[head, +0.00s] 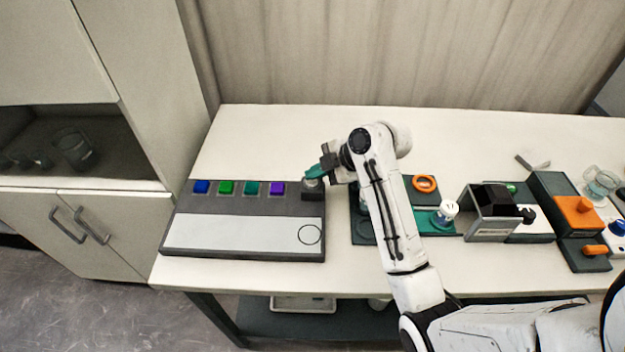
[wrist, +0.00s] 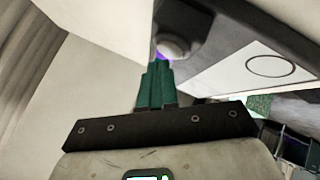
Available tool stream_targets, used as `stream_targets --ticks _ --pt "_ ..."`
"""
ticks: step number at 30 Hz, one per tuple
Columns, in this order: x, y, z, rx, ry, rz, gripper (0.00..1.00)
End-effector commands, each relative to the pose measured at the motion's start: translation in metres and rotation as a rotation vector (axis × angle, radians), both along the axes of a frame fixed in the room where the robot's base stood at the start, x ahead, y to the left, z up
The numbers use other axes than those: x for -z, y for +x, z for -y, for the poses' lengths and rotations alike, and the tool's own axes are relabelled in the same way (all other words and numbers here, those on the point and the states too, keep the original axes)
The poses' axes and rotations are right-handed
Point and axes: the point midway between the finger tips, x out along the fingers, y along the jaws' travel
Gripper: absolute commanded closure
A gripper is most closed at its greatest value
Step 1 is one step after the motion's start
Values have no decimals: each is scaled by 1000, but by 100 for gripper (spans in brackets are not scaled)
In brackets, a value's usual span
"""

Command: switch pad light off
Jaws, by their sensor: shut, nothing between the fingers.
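A wide grey panel (head: 240,255) lies on the left part of the table, with a white pad area (head: 245,232) marked by a black circle outline at its right. A row of blue (head: 201,187), green (head: 226,187), teal (head: 251,188) and purple (head: 277,188) buttons runs along its back edge. A round pale knob (head: 312,185) sits on a dark block at the panel's back right corner. My gripper (head: 314,172) is shut and empty, its green fingertips at the knob. In the wrist view the fingertips (wrist: 157,66) point at the knob (wrist: 172,46), beside a purple glow. Contact cannot be told.
Right of the panel, partly behind my arm, stand an orange ring (head: 424,183), a white knob (head: 447,208), a grey and black device (head: 492,212) and orange parts (head: 576,211). The table behind the panel is clear. A tall cabinet (head: 140,80) stands at the left.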

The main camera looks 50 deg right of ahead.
Motion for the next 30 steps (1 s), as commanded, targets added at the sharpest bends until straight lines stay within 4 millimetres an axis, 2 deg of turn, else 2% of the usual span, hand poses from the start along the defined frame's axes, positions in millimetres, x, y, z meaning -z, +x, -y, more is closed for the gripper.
stream_targets --ticks 21,30 --pt "-59 0 0 1 0 1 100" --pt "-60 0 0 0 0 0 100"
